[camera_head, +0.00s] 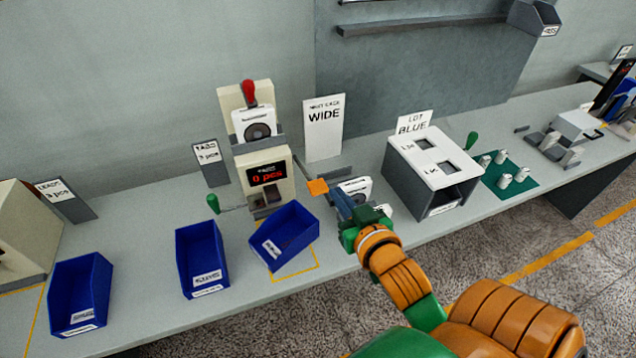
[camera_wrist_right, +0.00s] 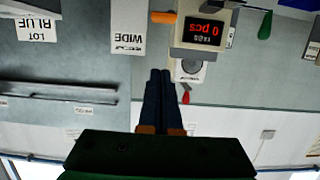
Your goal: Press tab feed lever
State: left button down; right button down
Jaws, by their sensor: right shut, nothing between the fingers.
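The cream dispenser (camera_head: 265,165) stands at the middle of the bench, with a red display reading "0 pcs". An orange paddle (camera_head: 317,187) sticks out at its right side; I cannot tell for certain that it is the tab feed lever. A green-knobbed handle (camera_head: 213,203) is on its left, and a red knob (camera_head: 248,92) is on top. My right gripper (camera_head: 338,198) is shut and empty, just right of the orange paddle and apparently apart from it. In the wrist view, upside down, the closed fingers (camera_wrist_right: 159,75) lie beyond the orange paddle (camera_wrist_right: 163,17). My left gripper is out of view.
A tilted blue bin (camera_head: 304,236) sits below the dispenser; another blue bin (camera_head: 203,262) is to its left. The WIDE sign (camera_head: 323,128) stands behind, and a grey-white LOT BLUE box (camera_head: 402,170) stands to the right of my gripper. Bare bench lies between the two left bins.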

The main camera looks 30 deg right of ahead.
jog(key=b, duration=0.1)
send_over(321, 191)
jog(key=s, duration=0.1)
notch_tip(321, 191, down, 2)
jog(key=f, duration=0.3)
jog(key=shift+w+f, duration=0.4)
jog(key=shift+s+f+b, duration=0.1)
jog(key=shift+f+b, duration=0.2)
jog(key=shift+f, duration=0.05)
